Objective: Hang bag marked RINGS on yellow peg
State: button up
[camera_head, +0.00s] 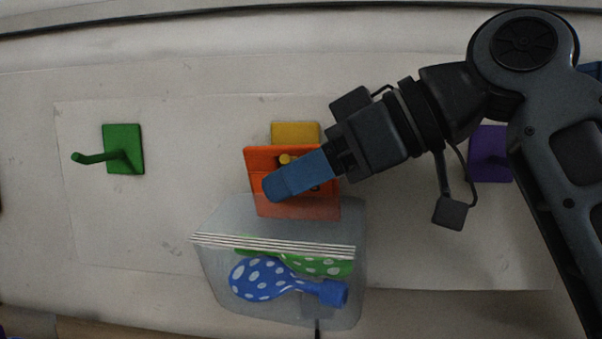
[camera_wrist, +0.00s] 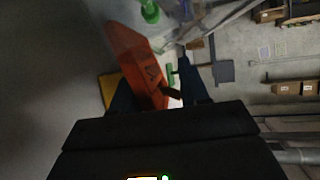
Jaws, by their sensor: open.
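A clear bag (camera_head: 210,265) with an orange header card (camera_head: 258,205) hangs in front of the yellow peg's base plate (camera_head: 297,131) in the head view. The peg's yellow tip (camera_head: 285,159) shows at the card's upper part, which suggests it passes through the card's opening. Blue and green spotted balloons show in the bag; its marking cannot be read. My gripper (camera_head: 283,188) is open, its blue finger in front of the card and the other finger hidden. In the wrist view, the orange card (camera_wrist: 140,72) lies between the open fingers of my gripper (camera_wrist: 158,88).
A green peg (camera_head: 124,149) is on the panel at the left, with clear space between it and the bag. A purple peg plate (camera_head: 490,153) is at the right, partly behind my arm. Shelves with boxes (camera_wrist: 290,88) stand far off in the wrist view.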

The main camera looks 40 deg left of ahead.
jog(key=shift+d+r, duration=0.1)
jog(key=shift+r, duration=0.05)
jog(key=shift+b+v, duration=0.85)
jog(key=shift+v, duration=2.95)
